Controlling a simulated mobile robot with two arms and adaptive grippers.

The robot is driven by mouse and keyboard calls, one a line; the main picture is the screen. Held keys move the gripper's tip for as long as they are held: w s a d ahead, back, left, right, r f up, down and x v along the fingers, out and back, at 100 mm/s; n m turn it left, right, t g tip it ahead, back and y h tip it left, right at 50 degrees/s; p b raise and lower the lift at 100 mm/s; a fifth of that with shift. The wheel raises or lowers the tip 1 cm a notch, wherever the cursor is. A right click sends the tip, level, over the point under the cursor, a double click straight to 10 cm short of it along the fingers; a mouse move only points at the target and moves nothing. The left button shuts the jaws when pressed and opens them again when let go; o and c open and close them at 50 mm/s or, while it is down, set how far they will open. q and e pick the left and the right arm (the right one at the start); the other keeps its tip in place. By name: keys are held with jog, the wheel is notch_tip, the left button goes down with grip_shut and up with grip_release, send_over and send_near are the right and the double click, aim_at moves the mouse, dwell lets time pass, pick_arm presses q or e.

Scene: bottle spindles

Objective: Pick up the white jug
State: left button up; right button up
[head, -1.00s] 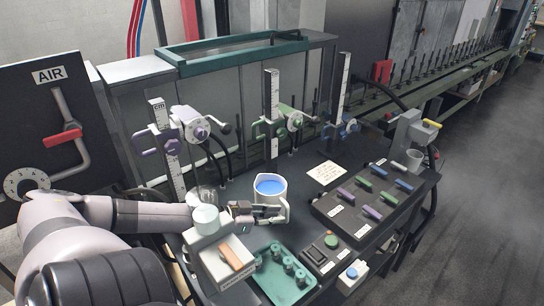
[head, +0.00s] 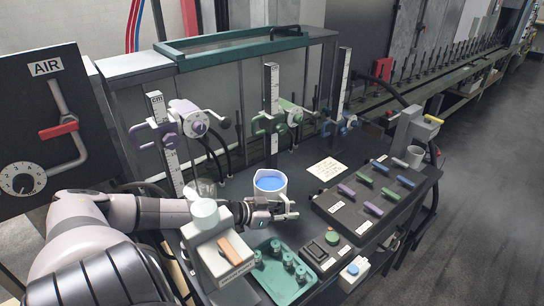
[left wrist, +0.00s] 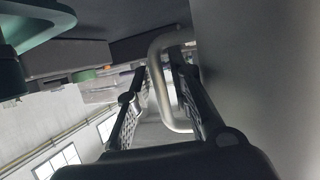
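The white jug (head: 267,195) holds blue liquid and stands upright on the dark bench in the head view. My left gripper (head: 290,209) is at the near side of the jug, its fingers reaching right past the jug's front. In the left wrist view, the jug's handle (left wrist: 165,85) lies between the two fingers of my left gripper (left wrist: 163,70). The fingers are spread, with a gap visible beside the handle. The large grey surface at the right is the jug's wall (left wrist: 265,80). My right gripper is not in view.
A green tray (head: 268,283) with several small parts lies just in front of the gripper. A white device (head: 214,265) stands left of it, close to my forearm. A black switch panel (head: 335,211) is at the right. Spindle stands with rulers (head: 271,110) rise behind the jug.

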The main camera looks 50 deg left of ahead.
pick_arm(q)
jog(key=shift+c, duration=0.5)
grip_shut()
jog(key=shift+r, duration=0.15)
dwell(0.4)
